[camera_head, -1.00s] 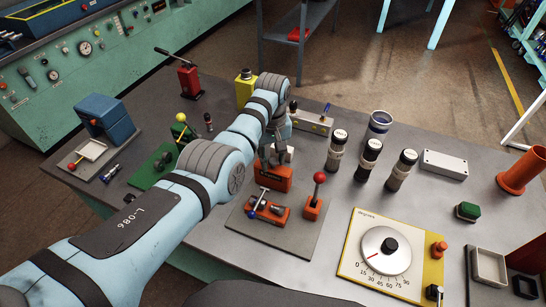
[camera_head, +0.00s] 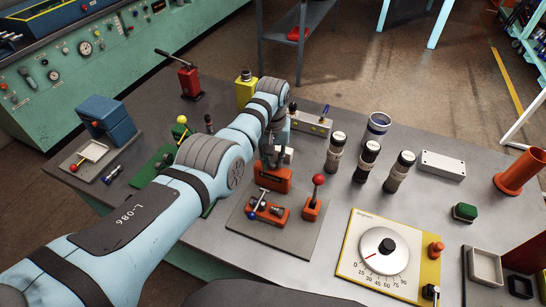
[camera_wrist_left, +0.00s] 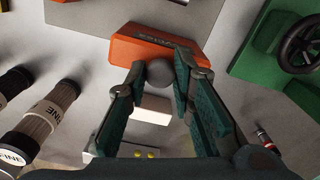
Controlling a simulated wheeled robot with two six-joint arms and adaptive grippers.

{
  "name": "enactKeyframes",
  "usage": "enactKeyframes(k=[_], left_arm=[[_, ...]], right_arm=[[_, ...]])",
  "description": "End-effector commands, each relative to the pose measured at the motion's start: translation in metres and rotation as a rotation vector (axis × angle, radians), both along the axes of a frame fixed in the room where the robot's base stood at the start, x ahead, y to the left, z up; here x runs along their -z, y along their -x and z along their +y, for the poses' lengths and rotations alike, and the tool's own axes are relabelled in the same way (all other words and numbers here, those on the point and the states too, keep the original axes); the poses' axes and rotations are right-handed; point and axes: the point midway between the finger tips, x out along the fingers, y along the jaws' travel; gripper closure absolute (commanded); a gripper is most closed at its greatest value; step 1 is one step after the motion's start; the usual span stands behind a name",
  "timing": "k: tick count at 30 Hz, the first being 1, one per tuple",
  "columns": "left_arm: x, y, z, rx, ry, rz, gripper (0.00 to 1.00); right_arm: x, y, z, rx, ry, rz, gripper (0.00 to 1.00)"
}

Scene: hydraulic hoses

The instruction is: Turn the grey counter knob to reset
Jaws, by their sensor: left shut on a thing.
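The orange counter (camera_head: 272,181) stands on the grey table, and its lettered face shows in the wrist view (camera_wrist_left: 150,50). The round grey knob (camera_wrist_left: 160,74) sits at the counter's edge in the wrist view; in the head view my gripper hides it. My left gripper (camera_head: 272,160) points down at the counter, and its two dark green fingers (camera_wrist_left: 160,76) are shut on the grey knob, one on each side. My right gripper is in neither view.
Just in front is a plate with a red-ball lever (camera_head: 317,181) and an orange-based valve (camera_head: 267,208). Several dark cylinders, one of them here (camera_head: 367,160), stand to the right. A dial board (camera_head: 352,250) lies at front right. A green-based handwheel (camera_wrist_left: 303,42) is near the gripper.

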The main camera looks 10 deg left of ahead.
Motion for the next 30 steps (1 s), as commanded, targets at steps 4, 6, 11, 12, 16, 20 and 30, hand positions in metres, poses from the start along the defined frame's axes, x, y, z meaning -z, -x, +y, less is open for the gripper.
enactKeyframes(k=[4,6,11,12,16,20,30], left_arm=[[-0.0015,-0.0007,0.0003,0.134,-0.001,-0.002,1.00],[-0.0016,-0.0008,0.0000,0.201,-0.001,-0.002,1.00],[-0.0013,-0.0010,-0.0005,0.353,-0.002,-0.003,1.00],[-0.0013,-0.0010,-0.0006,0.391,-0.001,-0.004,1.00],[-0.0010,-0.0006,-0.0010,0.515,-0.001,-0.003,1.00],[-0.0011,-0.0008,-0.0014,0.638,-0.001,-0.004,1.00],[-0.0011,-0.0007,-0.0025,0.921,-0.002,-0.004,1.00]], right_arm=[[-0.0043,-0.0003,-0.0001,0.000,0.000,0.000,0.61],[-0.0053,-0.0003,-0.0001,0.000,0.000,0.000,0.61],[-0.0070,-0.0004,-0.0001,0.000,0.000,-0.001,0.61],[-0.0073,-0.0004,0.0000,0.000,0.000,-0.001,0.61],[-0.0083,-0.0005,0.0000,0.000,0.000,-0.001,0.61],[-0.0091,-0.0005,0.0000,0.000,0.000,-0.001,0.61],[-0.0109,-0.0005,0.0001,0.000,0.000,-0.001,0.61]])
